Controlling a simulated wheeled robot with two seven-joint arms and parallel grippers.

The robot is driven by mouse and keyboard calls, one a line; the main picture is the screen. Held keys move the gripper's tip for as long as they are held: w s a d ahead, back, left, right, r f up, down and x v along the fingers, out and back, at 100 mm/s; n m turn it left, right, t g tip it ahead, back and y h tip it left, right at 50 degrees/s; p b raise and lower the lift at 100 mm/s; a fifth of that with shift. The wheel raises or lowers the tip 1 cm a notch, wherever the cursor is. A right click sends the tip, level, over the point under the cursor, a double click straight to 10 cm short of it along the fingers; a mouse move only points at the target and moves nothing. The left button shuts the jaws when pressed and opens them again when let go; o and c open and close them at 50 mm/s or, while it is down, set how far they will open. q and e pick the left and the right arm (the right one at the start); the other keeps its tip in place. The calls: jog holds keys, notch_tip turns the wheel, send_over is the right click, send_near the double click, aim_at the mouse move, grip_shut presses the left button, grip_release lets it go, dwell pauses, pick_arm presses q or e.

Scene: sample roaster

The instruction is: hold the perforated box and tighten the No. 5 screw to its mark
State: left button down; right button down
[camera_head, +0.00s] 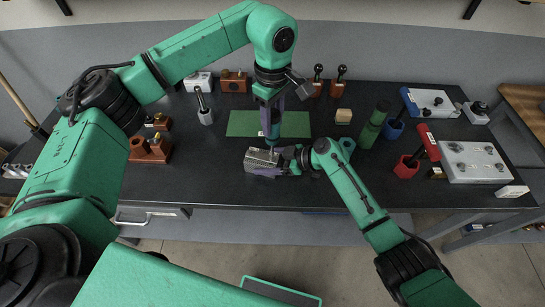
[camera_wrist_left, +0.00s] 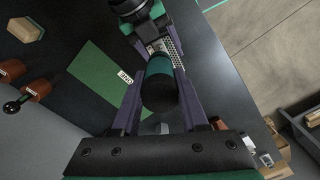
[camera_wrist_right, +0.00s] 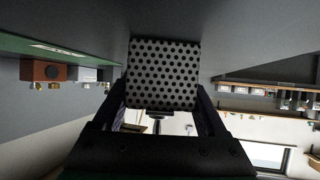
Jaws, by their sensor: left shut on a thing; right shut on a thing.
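The perforated box (camera_head: 261,158) is a grey metal block near the table's front edge, in the head view. My right gripper (camera_head: 281,162) is shut on it from the right. In the right wrist view the box's face of dark holes (camera_wrist_right: 163,75) lies between the fingers. My left gripper (camera_head: 270,130) points down just above the box, shut on a tool with a round black and teal handle (camera_wrist_left: 160,88). The box also shows beyond this handle in the left wrist view (camera_wrist_left: 171,44). The tool's tip and the No. 5 screw are hidden, so contact cannot be told.
A green mat (camera_head: 244,123) lies behind the box. A green cylinder (camera_head: 373,125), red cup (camera_head: 406,167), blue cup (camera_head: 393,128) and grey plate fixture (camera_head: 474,162) stand right. Brown blocks (camera_head: 150,149) stand left.

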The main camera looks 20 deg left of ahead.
pick_arm(q)
jog(key=shift+r, duration=1.1)
jog(key=shift+r, duration=0.1)
jog(key=shift+r, duration=2.4)
pick_arm(e)
grip_release()
jog(key=shift+d, duration=0.1)
